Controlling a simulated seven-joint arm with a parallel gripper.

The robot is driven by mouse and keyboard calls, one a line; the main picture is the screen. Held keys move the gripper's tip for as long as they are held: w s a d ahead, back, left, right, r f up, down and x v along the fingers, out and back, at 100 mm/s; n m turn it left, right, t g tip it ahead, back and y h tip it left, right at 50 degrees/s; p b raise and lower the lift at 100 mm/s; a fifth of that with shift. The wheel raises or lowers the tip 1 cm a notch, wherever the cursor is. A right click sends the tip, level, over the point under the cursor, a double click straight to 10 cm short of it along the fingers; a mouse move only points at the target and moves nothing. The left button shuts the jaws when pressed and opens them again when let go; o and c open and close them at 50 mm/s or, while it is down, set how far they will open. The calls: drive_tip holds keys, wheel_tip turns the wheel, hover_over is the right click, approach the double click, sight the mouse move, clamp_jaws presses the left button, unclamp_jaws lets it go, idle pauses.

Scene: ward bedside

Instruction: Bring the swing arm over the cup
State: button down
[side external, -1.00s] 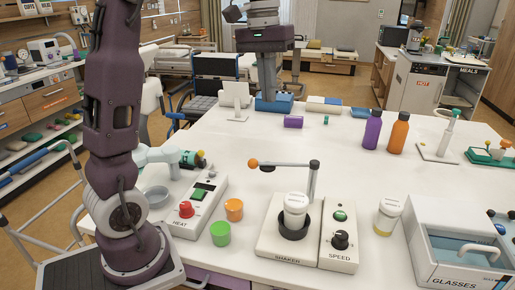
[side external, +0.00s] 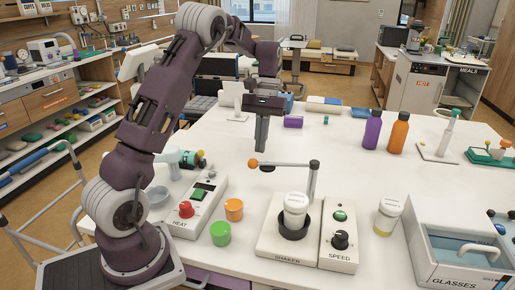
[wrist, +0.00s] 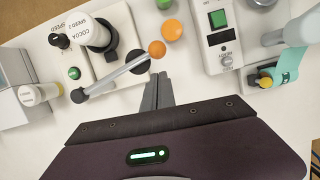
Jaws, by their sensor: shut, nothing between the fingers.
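The swing arm (side external: 286,165) is a grey bar on a post at the back right of the shaker (side external: 268,246). It points left and ends in an orange ball (side external: 253,163). The bar also shows in the wrist view (wrist: 115,75), with its ball (wrist: 157,48) near my fingertips. A white-lidded cup (side external: 295,208) stands in the shaker's dark ring; the bar is behind it, not over it. My gripper (side external: 262,148) is shut and empty, pointing down just behind the ball. The shut fingers also show in the wrist view (wrist: 157,82). I cannot tell whether they touch the ball.
A speed box (side external: 339,235) adjoins the shaker on the right. Purple (side external: 372,131) and orange (side external: 398,132) bottles stand at the back right. The table behind the swing arm is largely clear.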

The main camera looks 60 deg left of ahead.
drive_tip(key=shift+s+d+f, duration=0.2)
drive_tip(key=shift+s+d, duration=0.7)
drive_tip(key=shift+s, duration=0.15)
drive_tip(key=shift+s+d+n, duration=0.45)
drive_tip(key=shift+d+n, duration=0.05)
drive_tip(key=s+d+n+t+h, duration=0.1)
drive_tip(key=s+d+n+t, duration=0.1)
drive_tip(key=d+n, duration=0.7)
drive_tip(key=shift+d+n+t, duration=0.4)
drive_tip(key=shift+d, duration=2.25)
